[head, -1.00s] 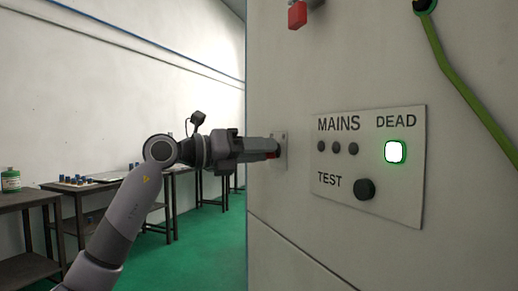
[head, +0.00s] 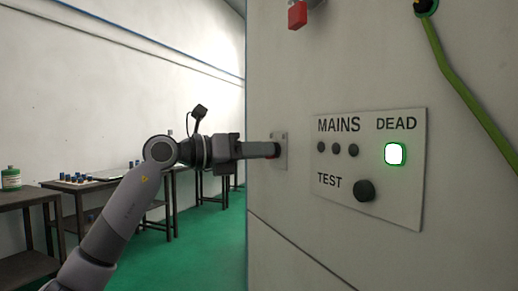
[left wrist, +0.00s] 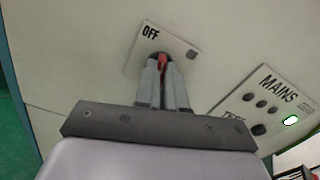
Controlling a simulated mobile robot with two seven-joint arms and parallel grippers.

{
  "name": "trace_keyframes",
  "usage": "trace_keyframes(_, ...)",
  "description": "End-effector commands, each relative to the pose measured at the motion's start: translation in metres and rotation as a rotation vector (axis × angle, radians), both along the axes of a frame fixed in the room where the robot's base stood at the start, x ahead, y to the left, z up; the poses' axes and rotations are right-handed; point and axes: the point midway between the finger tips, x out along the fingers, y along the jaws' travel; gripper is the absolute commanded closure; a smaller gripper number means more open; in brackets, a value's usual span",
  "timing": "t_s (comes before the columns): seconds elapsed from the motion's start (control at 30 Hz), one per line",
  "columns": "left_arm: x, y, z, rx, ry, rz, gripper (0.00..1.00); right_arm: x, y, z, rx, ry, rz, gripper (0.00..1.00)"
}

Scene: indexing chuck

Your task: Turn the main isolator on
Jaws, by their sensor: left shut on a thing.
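The main isolator's red handle (left wrist: 162,62) sits on a small pale plate (left wrist: 183,46) marked OFF, on the cabinet's front. My left gripper (left wrist: 163,66) is shut on the red handle, its two fingers on either side of it. In the head view my left gripper (head: 272,150) reaches the isolator plate (head: 283,140) from the left, and a bit of red shows at its fingertips. Most of the handle is hidden by the fingers. My right gripper is not in view.
A MAINS panel (head: 401,205) with dark lamps, a lit DEAD lamp (head: 395,154) and a black TEST knob (head: 364,190) is right of the isolator. A red block (head: 297,15) and a green cable (head: 455,85) are above. Workbenches (head: 110,186) stand at left.

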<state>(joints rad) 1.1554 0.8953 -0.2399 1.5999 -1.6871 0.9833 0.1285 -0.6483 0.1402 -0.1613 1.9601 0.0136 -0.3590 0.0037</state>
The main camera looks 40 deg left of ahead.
Motion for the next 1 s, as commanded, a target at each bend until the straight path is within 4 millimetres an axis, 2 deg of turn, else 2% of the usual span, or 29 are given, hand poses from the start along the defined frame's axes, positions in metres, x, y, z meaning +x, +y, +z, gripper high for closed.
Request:
trace_keyframes(0.6,-0.0004,-0.0004,-0.0006,0.483,-0.293,-0.001,1.00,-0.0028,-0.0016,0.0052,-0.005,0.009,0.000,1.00)
trace_keyframes(1.0,-0.0004,-0.0010,-0.0009,0.671,-0.408,-0.002,1.00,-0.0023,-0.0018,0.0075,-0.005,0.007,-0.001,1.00)
